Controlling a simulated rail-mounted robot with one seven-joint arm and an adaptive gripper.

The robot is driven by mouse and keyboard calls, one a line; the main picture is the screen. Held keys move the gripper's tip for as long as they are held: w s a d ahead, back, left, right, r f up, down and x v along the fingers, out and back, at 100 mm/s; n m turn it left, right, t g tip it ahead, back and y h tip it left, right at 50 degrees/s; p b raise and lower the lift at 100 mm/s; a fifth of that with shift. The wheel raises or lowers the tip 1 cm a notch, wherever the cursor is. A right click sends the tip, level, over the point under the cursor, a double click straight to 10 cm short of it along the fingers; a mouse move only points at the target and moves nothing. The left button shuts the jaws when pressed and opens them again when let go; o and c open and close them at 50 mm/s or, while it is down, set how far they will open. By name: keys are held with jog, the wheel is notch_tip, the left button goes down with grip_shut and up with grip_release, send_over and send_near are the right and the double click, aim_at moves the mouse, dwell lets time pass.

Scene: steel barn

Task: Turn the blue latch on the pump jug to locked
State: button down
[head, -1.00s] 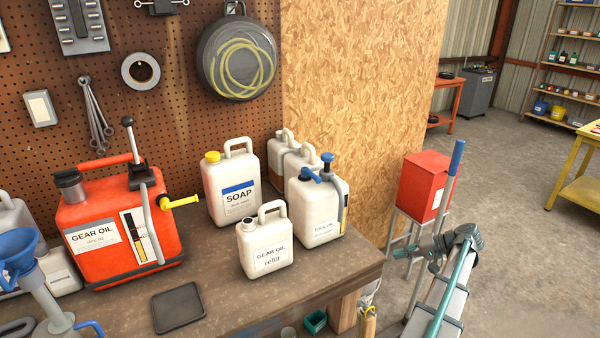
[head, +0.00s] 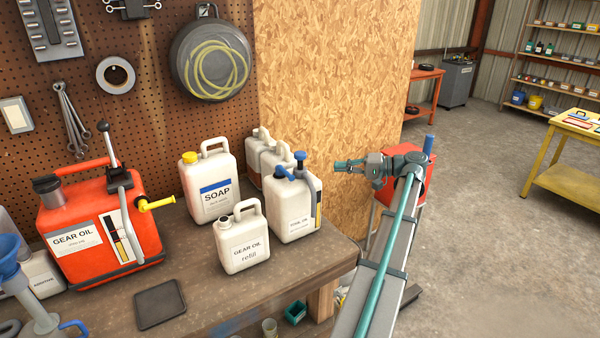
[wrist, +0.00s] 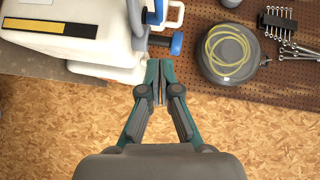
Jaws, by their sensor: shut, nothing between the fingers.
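The pump jug (head: 293,222) is the white jug marked tool oil, upright near the bench's right end. A blue knob (head: 300,156) tops it, and a blue part (head: 284,172) sticks out to its left. I cannot tell which is the latch or how it is set. My gripper (head: 338,166) is shut and empty, right of the jug, about level with its top and apart from it. In the wrist view, the closed fingertips (wrist: 158,63) point toward blue parts (wrist: 176,43) beside the white jug, with a visible gap.
A soap jug (head: 209,185) and a gear oil refill jug (head: 243,238) stand left of the pump jug. A red gear oil can (head: 85,230) is farther left. The chipboard wall (head: 330,90) rises behind.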

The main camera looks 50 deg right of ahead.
jog(key=shift+w, duration=0.15)
jog(key=p, duration=0.4)
send_near(285, 174)
jog(key=w+d, duration=0.3)
jog(key=shift+w+d+r, duration=0.1)
jog(key=shift+w+r, duration=0.05)
jog(key=shift+w, duration=0.05)
jog(key=a, duration=0.1)
jog(key=w+a, duration=0.1)
jog(key=a+p, duration=0.1)
jog(key=shift+w+f, duration=0.3)
jog(key=shift+f, duration=0.05)
jog(key=shift+w+a+f, duration=0.25)
jog(key=shift+a, duration=0.15)
